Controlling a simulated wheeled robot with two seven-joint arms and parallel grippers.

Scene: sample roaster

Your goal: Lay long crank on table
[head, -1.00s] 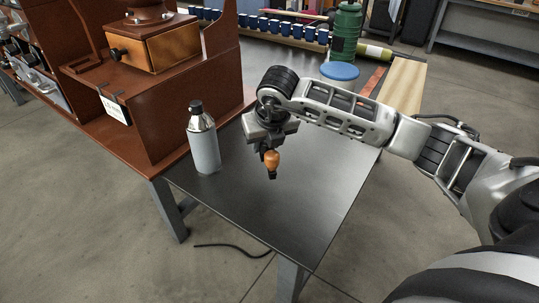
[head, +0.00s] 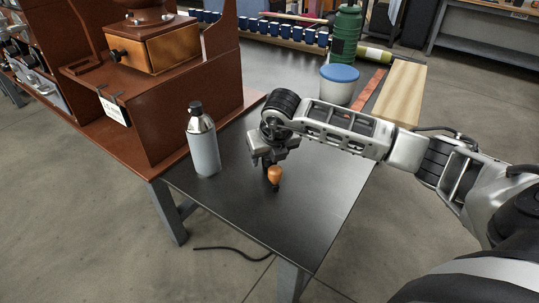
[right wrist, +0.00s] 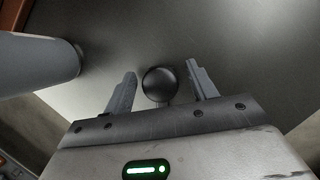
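The long crank (head: 275,174) shows an orange wooden handle and a dark end, just under my right gripper (head: 271,162) in the head view. It is at or close to the dark table top (head: 310,215); exact contact is hard to tell. In the right wrist view, a dark round end (right wrist: 159,84), apparently the crank's, lies between the two fingers of my right gripper (right wrist: 162,85). The fingers stand apart with a gap on each side of it. The rest of the crank is hidden. My left gripper is out of view.
A blue-lidded tub (head: 338,84) and wooden board (head: 401,92) lie behind. The table's front and right are clear.

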